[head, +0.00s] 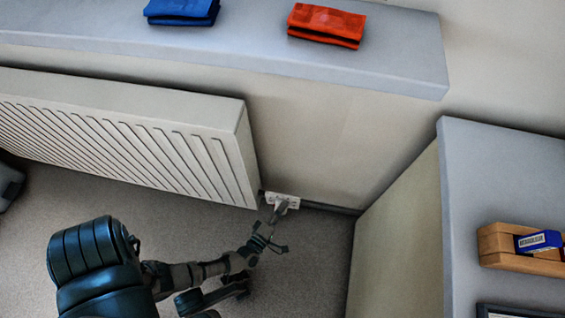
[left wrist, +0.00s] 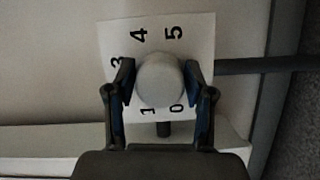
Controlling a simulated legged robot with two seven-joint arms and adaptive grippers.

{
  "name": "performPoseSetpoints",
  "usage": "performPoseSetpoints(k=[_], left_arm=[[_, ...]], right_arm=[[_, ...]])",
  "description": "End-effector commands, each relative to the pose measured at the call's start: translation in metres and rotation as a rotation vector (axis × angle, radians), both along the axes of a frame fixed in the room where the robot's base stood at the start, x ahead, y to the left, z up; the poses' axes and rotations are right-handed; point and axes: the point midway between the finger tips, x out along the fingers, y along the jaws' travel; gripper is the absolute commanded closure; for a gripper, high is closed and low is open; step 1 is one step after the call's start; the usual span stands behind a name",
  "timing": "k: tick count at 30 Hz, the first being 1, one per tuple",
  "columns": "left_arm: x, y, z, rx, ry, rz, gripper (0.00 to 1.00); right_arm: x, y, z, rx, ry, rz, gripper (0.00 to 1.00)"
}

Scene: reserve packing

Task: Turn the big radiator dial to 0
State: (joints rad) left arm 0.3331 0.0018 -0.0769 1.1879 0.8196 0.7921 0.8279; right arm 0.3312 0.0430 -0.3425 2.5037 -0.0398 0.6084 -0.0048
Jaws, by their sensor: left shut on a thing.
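The big radiator dial (left wrist: 160,80) is a round, light grey knob on a white number plate (left wrist: 186,22). The figures 3, 4, 5, 1 and 0 show around it in the left wrist view; 2 does not show, and I see no clear pointer on the knob. My left gripper (left wrist: 160,87) is shut on the dial, one finger on each side. In the head view my left gripper (head: 268,232) reaches the dial (head: 281,207) low at the radiator's right end, with the white plate (head: 291,201) behind.
The white ribbed radiator (head: 130,130) stands left of the dial. A dark pipe (head: 332,208) runs right along the wall's foot. A ledge (head: 250,62) above bears blue and red folded cloths. A grey-topped cabinet (head: 480,180) stands at right. Carpet is clear around the gripper.

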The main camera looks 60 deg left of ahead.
Motion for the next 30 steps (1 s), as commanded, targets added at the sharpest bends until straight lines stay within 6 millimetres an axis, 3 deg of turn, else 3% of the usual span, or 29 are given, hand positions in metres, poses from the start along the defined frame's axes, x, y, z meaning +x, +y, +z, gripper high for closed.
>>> performPoseSetpoints(k=[24,25,28,30], left_arm=[[-0.0035,0.0018,-0.0049,-0.087,-0.085,0.005,0.82],[-0.0036,0.0019,-0.0049,-0.087,-0.085,0.005,0.44],[-0.0032,0.0018,-0.0044,-0.085,-0.085,0.005,0.21],[-0.0027,0.0014,-0.0035,-0.085,-0.087,0.004,0.21]], right_arm=[[0.0000,-0.0002,-0.0009,0.001,0.001,0.000,0.60],[0.0000,-0.0002,-0.0009,0.001,0.001,0.000,0.60],[0.0000,-0.0002,-0.0008,0.001,0.001,0.000,0.60],[0.0000,-0.0002,-0.0007,0.001,0.001,0.000,0.60]])
